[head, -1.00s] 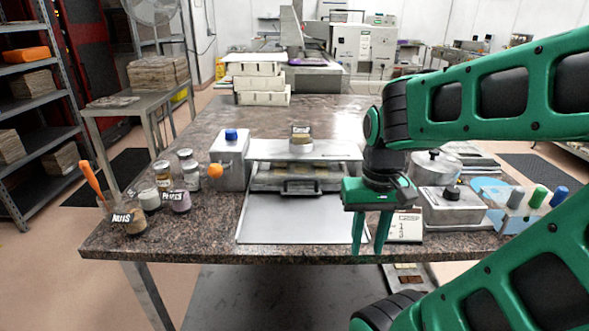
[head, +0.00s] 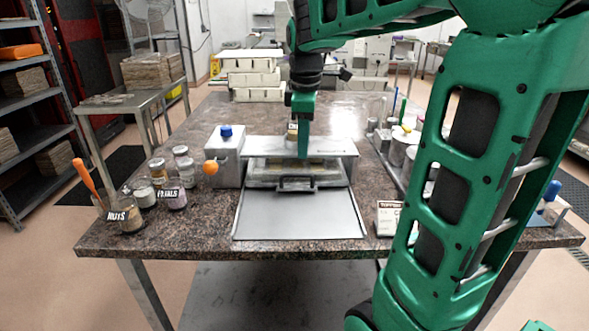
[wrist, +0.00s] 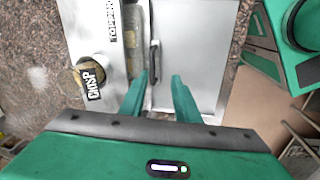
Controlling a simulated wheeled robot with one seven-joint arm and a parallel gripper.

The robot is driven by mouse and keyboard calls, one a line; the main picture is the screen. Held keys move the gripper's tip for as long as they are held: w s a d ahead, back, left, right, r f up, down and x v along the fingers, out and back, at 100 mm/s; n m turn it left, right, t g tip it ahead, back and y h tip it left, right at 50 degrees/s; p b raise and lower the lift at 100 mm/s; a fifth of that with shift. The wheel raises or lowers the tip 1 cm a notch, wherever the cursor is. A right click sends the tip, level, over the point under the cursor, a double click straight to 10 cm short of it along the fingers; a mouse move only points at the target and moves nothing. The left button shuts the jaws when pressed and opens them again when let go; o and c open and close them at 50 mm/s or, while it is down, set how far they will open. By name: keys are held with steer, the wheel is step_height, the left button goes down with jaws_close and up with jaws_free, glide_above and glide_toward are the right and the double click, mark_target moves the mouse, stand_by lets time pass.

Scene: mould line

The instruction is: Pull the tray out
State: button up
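A metal tray (head: 262,178) sits in the opening of a low metal topping machine (head: 340,147). Its dark handle (head: 296,184) faces the front, above a flat metal plate (head: 300,216). My gripper (head: 303,155) hangs pointing down over the machine in the head view, apart from the handle. In the wrist view my gripper (wrist: 158,78) is open, with two green fingers spread and nothing between them. The handle (wrist: 154,60) shows beyond the fingertips, about in line with the gap. A jar labelled Crisp (wrist: 92,82) stands on the machine top; my gripper mostly hides it in the head view.
A metal box with a blue cap (head: 225,150) and an orange knob (head: 210,167) adjoins the machine on the left. Several jars (head: 160,185) stand further left. A small sign (head: 388,217) stands right of the plate. White boxes (head: 255,75) are stacked behind. The plate is bare.

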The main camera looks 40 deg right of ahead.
mark_target(297, 176)
steer(key=shift+n, duration=0.8)
steer(key=w+f, duration=0.1)
steer(key=f, duration=0.2)
steer(key=w+f, duration=0.1)
steer(key=f, duration=0.2)
steer(key=w+f, duration=0.1)
steer(key=f, duration=0.2)
steer(key=shift+w+d+f, duration=0.4)
steer(key=shift+c, duration=0.6)
